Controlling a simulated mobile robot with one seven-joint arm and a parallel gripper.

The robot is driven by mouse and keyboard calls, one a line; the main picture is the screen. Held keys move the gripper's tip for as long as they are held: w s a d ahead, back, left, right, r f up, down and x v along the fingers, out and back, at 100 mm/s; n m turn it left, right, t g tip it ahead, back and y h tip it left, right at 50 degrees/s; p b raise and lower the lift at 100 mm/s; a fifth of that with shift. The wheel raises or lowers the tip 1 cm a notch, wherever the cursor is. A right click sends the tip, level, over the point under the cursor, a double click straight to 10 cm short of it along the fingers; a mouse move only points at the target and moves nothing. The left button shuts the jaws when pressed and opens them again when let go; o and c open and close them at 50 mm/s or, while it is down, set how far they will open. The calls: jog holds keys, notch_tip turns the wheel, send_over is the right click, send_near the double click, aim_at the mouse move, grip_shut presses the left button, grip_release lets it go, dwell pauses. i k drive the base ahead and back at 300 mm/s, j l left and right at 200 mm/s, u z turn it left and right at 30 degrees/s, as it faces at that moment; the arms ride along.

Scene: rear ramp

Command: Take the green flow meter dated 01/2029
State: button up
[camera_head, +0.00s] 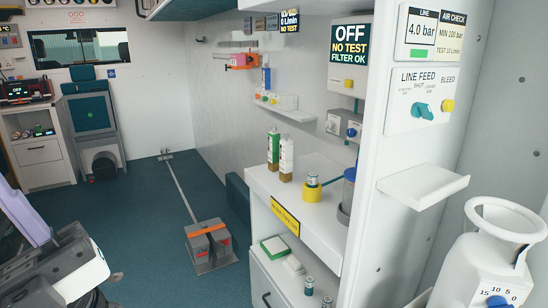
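Two upright, tall, narrow items with green on them stand side by side on the white counter (325,228): a green one (273,147) and a white-and-green one (286,158), both with brownish bases. They look like possible flow meters, but I cannot be sure. No date is legible on either, so I cannot tell which is marked 01/2029. I cannot make out my gripper in this view.
A yellow ring holder with a small cylinder (312,179) stands right of them. A wall post with a small shelf (423,186) and a white cylinder (485,260) are at right. Teal floor is open at centre-left.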

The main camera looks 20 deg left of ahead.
aim_at(273, 139)
jog(key=i+j, duration=1.1)
jog(key=j, duration=0.2)
